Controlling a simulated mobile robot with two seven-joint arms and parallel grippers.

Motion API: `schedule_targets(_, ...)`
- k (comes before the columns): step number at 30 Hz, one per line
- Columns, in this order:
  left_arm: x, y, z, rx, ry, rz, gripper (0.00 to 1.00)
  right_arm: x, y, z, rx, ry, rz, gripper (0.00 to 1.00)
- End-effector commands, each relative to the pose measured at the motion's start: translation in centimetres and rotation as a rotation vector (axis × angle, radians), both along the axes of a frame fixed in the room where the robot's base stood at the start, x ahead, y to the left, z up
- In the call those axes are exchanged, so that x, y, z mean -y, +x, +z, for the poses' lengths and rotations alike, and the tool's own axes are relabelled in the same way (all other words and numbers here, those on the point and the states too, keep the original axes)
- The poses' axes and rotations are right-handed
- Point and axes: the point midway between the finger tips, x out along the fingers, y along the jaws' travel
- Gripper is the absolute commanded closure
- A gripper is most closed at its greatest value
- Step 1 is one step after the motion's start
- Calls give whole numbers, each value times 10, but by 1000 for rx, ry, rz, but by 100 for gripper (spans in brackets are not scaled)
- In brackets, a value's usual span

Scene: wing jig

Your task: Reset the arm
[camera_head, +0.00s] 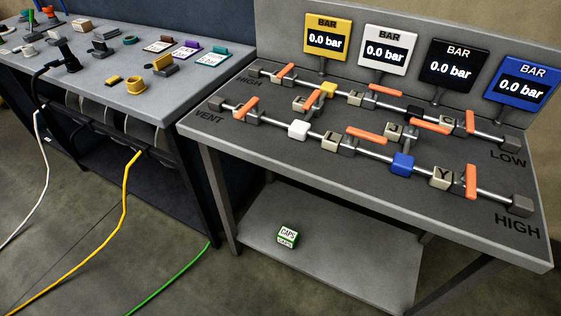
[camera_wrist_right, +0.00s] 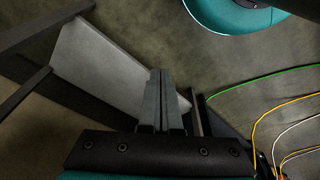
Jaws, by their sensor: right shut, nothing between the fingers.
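My right gripper (camera_wrist_right: 162,100) shows in the right wrist view with its two grey fingers together, shut and empty. It points down over the floor beside the grey lower shelf (camera_wrist_right: 100,75) of a table. Neither of my grippers shows in the head view, and my left gripper is in no view. My arms do not show in the head view.
The valve bench (camera_head: 225,130) carries pipes, orange handles and yellow, white, black and blue gauges reading 0.0 bar. A caps box (camera_head: 288,236) sits on its lower shelf. A parts table (camera_head: 215,65) stands left. Yellow (camera_head: 124,215), white and green hoses cross the floor.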

Motion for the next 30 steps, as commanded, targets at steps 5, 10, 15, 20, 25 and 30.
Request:
schedule_targets(5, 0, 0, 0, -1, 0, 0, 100, 5, -34, -53, -37, -4, 7, 100)
schedule_targets(10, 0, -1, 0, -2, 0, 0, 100, 11, -74, -91, -65, -8, 14, 100)
schedule_targets(15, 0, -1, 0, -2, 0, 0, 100, 19, -114, -117, -91, -13, 19, 100)
schedule_targets(20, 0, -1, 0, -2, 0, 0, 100, 24, -141, -129, -103, -16, 24, 100)
schedule_targets(25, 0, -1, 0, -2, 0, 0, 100, 27, -152, -132, -108, -16, 26, 100)
schedule_targets(30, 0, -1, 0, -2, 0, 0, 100, 27, -152, -132, -108, -16, 26, 100)
